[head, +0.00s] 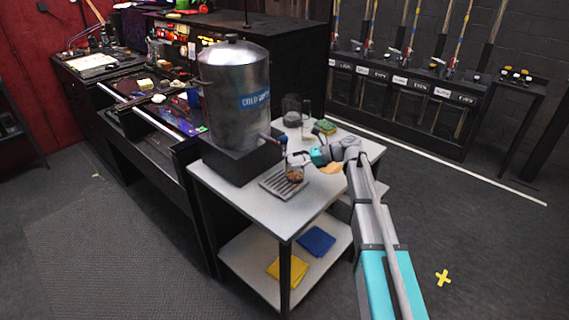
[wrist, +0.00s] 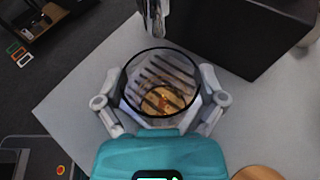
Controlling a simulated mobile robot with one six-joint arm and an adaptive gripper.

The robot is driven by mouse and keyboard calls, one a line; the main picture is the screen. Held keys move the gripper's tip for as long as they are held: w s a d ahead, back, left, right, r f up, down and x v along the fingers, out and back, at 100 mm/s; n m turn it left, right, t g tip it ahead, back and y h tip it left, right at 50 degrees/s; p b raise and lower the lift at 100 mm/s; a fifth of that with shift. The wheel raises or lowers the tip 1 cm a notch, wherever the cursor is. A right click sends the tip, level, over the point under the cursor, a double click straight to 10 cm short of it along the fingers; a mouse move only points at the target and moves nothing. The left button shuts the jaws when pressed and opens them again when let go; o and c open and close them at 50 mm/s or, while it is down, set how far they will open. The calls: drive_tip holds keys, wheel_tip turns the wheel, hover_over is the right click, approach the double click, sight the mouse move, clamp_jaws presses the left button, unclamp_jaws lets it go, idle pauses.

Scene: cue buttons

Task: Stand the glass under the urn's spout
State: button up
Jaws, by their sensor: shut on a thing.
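The steel urn (head: 233,95) with a blue label stands on a black block on the white cart. Its spout (head: 279,142) points out over a slatted drip tray (head: 272,187). My gripper (head: 298,160) is shut on the clear glass (head: 295,174), which is upright with something brownish at its bottom. In the wrist view the fingers of my gripper (wrist: 160,104) hold both sides of the glass (wrist: 128,90). The tray slats show through it. The spout (wrist: 153,14) is just beyond the glass's far rim. I cannot tell whether the glass touches the tray.
A glass jug (head: 292,110) and a green-and-yellow sponge (head: 325,127) stand at the cart's back. A tan round thing (head: 331,168) lies right of my gripper. Blue (head: 316,241) and yellow (head: 288,270) cloths lie on the lower shelf. The cart top's front left is clear.

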sight(287, 160)
drive_tip(key=shift+a, duration=0.1)
idle(0.3)
drive_tip(key=a, duration=0.3)
drive_tip(key=shift+a, duration=0.15)
drive_tip(key=shift+a+f, duration=0.25)
drive_tip(key=shift+f+b, duration=0.5)
drive_tip(key=shift+b, duration=0.25)
drive_tip(key=shift+d+f, duration=0.1)
drive_tip(key=shift+f, duration=0.05)
drive_tip(key=o, duration=1)
drive_tip(key=shift+c, duration=0.2)
drive_tip(key=shift+r, duration=0.2)
